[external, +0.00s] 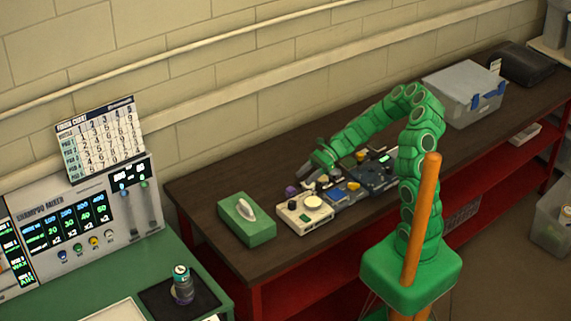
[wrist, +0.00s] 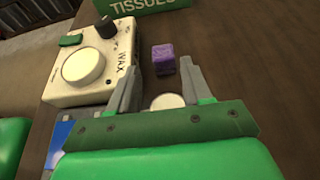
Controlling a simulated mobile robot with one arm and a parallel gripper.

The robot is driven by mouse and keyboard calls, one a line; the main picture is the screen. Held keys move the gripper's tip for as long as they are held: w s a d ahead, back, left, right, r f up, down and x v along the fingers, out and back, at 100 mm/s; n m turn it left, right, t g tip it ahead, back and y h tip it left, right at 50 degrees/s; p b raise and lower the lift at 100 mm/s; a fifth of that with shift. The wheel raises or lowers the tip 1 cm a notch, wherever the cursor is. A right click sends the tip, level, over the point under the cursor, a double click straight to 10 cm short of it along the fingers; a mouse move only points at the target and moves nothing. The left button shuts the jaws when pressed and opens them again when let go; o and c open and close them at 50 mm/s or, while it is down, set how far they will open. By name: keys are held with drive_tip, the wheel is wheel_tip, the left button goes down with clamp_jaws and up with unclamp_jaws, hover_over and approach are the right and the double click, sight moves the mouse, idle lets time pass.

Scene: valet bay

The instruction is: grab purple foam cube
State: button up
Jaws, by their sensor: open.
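The purple foam cube (wrist: 163,57) sits on the dark wooden bench top in the wrist view, beside the cream WAX box. It also shows in the external view (external: 291,191), small, between the green tissue box and my gripper. My gripper (wrist: 158,72) is open, with its grey fingers spread apart. The cube appears just beyond the fingertips, in line with the gap and closer to the right finger. Nothing is held. In the external view my gripper (external: 308,174) is low over the bench, to the right of the cube.
The cream WAX box (wrist: 92,66) with a round knob stands left of the cube. A green tissue box (wrist: 140,4) lies beyond it. Several panels and small devices (external: 375,177) crowd the bench under my arm. A grey bin (external: 460,95) stands at the far right. Bench right of the cube is clear.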

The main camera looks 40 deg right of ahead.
sight(292, 187)
drive_tip(key=x, duration=0.3)
drive_tip(key=shift+w+a+f, duration=0.1)
drive_tip(key=shift+f, duration=0.3)
drive_tip(key=shift+x, duration=0.9)
drive_tip(key=c, duration=0.8)
drive_tip(key=shift+r, duration=0.1)
